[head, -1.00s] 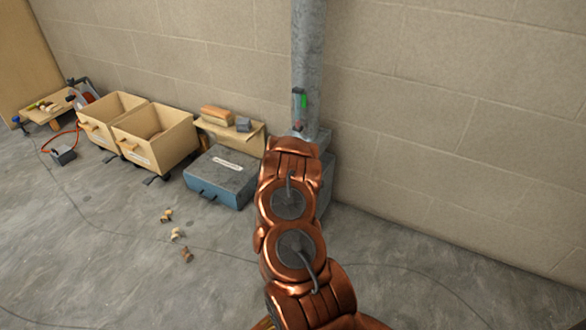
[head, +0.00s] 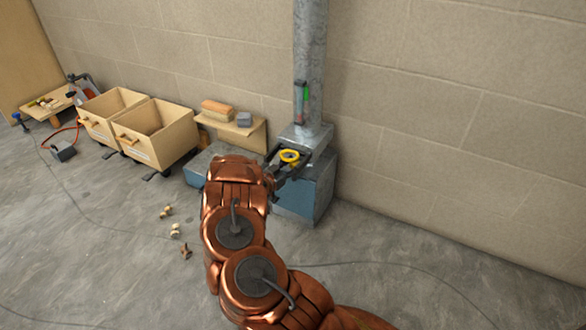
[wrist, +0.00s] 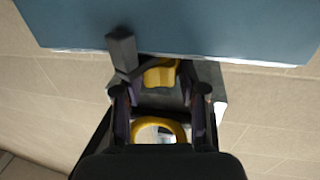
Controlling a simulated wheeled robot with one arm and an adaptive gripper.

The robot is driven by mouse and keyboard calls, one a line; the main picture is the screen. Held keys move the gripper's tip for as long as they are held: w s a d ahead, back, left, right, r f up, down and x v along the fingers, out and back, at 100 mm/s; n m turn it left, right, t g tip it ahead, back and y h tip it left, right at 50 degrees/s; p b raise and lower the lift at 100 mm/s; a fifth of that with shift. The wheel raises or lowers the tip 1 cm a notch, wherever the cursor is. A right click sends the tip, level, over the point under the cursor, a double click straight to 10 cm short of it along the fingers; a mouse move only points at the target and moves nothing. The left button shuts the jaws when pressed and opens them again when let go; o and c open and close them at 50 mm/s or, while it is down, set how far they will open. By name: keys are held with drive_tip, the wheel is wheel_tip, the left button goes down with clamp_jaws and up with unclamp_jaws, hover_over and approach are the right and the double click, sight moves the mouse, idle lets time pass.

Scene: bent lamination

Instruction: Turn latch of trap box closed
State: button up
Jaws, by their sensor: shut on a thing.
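The trap box appears to be the blue box (head: 297,197) with a grey top, at the foot of the metal pipe. Its blue face (wrist: 215,30) fills the top of the wrist view. My gripper (head: 290,163) is at the box's upper front edge, shut on a yellow piece, apparently the latch. In the wrist view, a yellow knob (wrist: 161,73) sits between my fingertips (wrist: 161,90), with a yellow ring (wrist: 160,130) closer in. A dark lever (wrist: 122,50) stands beside the left finger. The exact contact is unclear.
A vertical metal pipe (head: 310,65) rises from the box against the block wall. A lower grey-blue box (head: 199,163) is partly behind my arm. Open bins (head: 157,148), a small shelf (head: 236,129) and small floor pieces (head: 175,230) lie left.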

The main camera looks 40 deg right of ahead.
drive_tip(key=shift+w+f+m+g+b, duration=0.15)
drive_tip(key=shift+m+g+b, duration=0.6)
drive_tip(key=shift+m+g, duration=0.95)
drive_tip(key=shift+w+m+g+y, duration=0.15)
drive_tip(key=shift+m+g+y, duration=0.35)
drive_tip(key=shift+g, duration=1.4)
drive_tip(key=shift+r+m+g, duration=0.2)
drive_tip(key=shift+m+g, duration=0.1)
drive_tip(key=o, duration=1.2)
drive_tip(key=shift+c, duration=0.2)
drive_tip(key=v, duration=1.2)
